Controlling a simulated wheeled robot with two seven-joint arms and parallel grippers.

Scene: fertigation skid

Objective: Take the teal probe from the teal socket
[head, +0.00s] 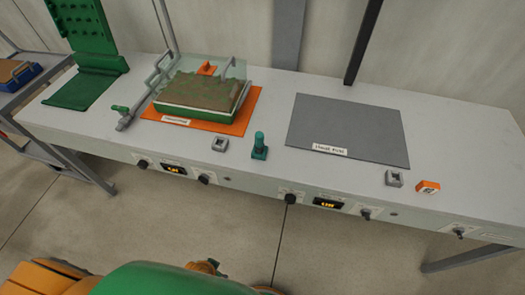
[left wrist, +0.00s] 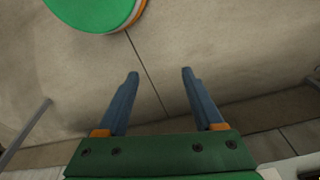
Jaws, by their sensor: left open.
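The teal probe (head: 259,139) stands upright in the teal socket (head: 259,153) near the front edge of the bench, between the orange mat and the grey mat. In the left wrist view my left gripper (left wrist: 160,75) is open and empty, its two blue-grey fingers apart over bare floor. Neither the probe nor the socket shows in the left wrist view. No gripper shows in the head view, and my right gripper is not seen.
A soil-filled tray (head: 205,112) sits on the orange mat (head: 248,112) beside grey pipework. The grey mat (head: 350,125) is empty. A grey socket (head: 219,144) is left of the probe; another (head: 393,178) and an orange block (head: 428,187) are at right. Knobs line the bench front.

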